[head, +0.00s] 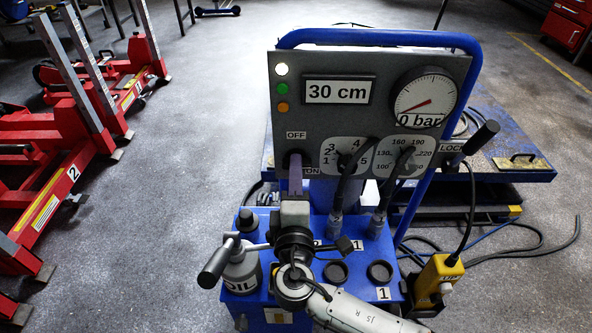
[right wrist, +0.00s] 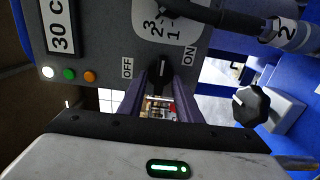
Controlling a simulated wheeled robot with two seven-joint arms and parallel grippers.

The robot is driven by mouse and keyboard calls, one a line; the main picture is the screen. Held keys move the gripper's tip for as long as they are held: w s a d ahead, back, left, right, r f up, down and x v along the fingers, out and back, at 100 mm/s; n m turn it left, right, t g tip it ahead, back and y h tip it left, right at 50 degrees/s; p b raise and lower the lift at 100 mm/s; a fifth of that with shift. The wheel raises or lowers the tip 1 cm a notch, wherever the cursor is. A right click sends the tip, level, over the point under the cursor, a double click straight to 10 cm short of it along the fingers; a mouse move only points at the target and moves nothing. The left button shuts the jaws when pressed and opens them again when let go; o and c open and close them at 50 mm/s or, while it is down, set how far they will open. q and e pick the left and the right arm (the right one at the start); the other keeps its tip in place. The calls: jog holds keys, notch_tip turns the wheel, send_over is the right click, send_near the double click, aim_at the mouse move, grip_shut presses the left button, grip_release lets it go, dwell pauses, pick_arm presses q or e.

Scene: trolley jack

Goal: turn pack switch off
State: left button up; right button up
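The pack switch is a black knob (right wrist: 158,72) on the grey control panel (head: 285,120), between the labels OFF and ON. In the head view my right gripper (head: 295,162) covers most of it from the front. In the right wrist view the two purple fingers of my right gripper (right wrist: 158,82) stand close together, one on each side of the knob. They appear shut on it; the exact contact is too small to see. I cannot clearly read which way the knob points. My left gripper is not in view.
The panel carries a 30 cm display (head: 338,91), a pressure gauge (head: 425,96) at 0 bar, and two selector dials. White, green and orange lamps are at its upper left. A yellow pendant (head: 437,283) hangs at right. Red jacks (head: 60,170) stand at left.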

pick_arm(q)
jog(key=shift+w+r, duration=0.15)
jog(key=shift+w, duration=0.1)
pick_arm(e)
jog(key=shift+w, duration=0.5)
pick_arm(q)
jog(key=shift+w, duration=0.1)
pick_arm(e)
jog(key=shift+c, duration=0.2)
grip_shut()
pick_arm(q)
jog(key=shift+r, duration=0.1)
